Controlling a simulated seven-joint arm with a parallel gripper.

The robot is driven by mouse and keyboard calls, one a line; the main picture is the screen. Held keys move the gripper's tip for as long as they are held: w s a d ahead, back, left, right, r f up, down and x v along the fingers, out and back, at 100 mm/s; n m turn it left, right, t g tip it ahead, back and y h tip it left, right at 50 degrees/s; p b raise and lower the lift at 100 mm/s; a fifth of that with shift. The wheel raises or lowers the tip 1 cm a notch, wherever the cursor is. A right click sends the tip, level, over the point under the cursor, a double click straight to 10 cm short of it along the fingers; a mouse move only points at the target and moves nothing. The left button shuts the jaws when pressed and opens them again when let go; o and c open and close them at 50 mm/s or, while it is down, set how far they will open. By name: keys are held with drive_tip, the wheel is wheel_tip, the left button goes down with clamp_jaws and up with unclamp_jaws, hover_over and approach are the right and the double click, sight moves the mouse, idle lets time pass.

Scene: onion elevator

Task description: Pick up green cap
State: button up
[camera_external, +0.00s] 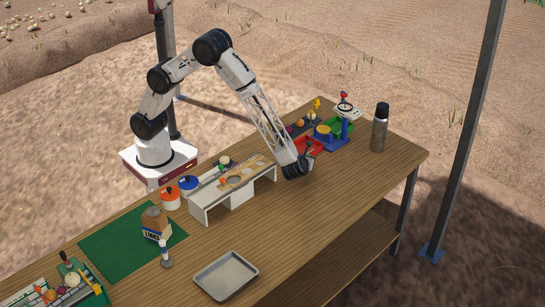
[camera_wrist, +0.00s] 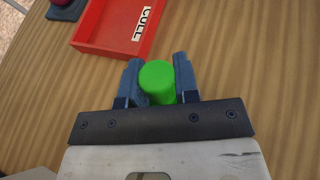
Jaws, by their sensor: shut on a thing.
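The green cap (camera_wrist: 157,82) is a bright green round piece. It sits between the two fingers of my gripper (camera_wrist: 159,84) in the wrist view, with a finger against each side. My gripper is shut on it, over bare wooden table top. In the external view my gripper (camera_external: 308,152) is low at the right end of the table, just in front of the red tray. The green cap cannot be made out there. Whether the cap touches the table is hard to tell.
The red tray (camera_wrist: 92,42) labelled CULL lies just ahead of my gripper. A green tray (camera_external: 340,127) and a blue stand (camera_external: 327,142) are behind it. A dark bottle (camera_external: 379,132) stands to the right. A white raised rack (camera_external: 215,203) is to the left. The front table top is clear around a metal tray (camera_external: 226,276).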

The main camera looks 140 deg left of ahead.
drive_tip(key=shift+r, duration=3.85)
